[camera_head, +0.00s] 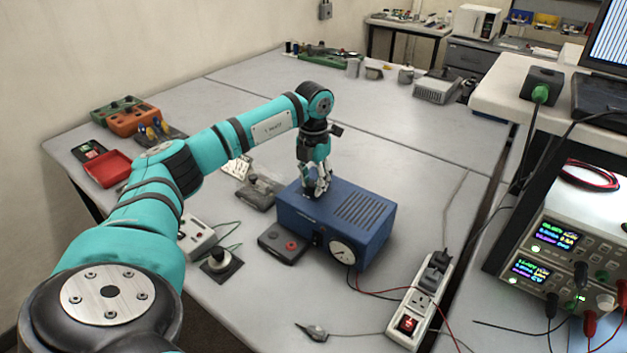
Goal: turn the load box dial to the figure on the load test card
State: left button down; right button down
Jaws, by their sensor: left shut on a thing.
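The blue load box (372,222) stands on the grey bench, with vent slots on top and a round white-faced gauge (342,252) on its front. My left gripper (317,192) points down at the left part of the box's top. Its fingers are shut on the load box dial, which they mostly hide. The dial's setting cannot be read. A white sheet with dark marks (239,167) lies behind the box to the left; I cannot tell whether it is the load test card. My right gripper is not in view.
A dark box with a red button (282,243) sits against the load box's front left. A power strip (421,300) and red and black leads lie to the right. Bench power supplies (570,255) stand at far right. The bench behind the box is mostly clear.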

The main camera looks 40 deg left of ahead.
aim_at(313, 183)
pick_arm(q)
jog(key=n, duration=0.4)
jog(key=shift+r+p, duration=0.1)
jog(key=shift+p, duration=0.25)
jog(key=n, duration=0.4)
jog(key=shift+p, duration=0.3)
jog(key=n+p, duration=0.1)
jog(key=n, duration=0.5)
jog(key=shift+a+n, duration=0.1)
jog(key=shift+n, duration=0.2)
jog(key=c, duration=1)
grip_release()
notch_tip(313, 183, up, 12)
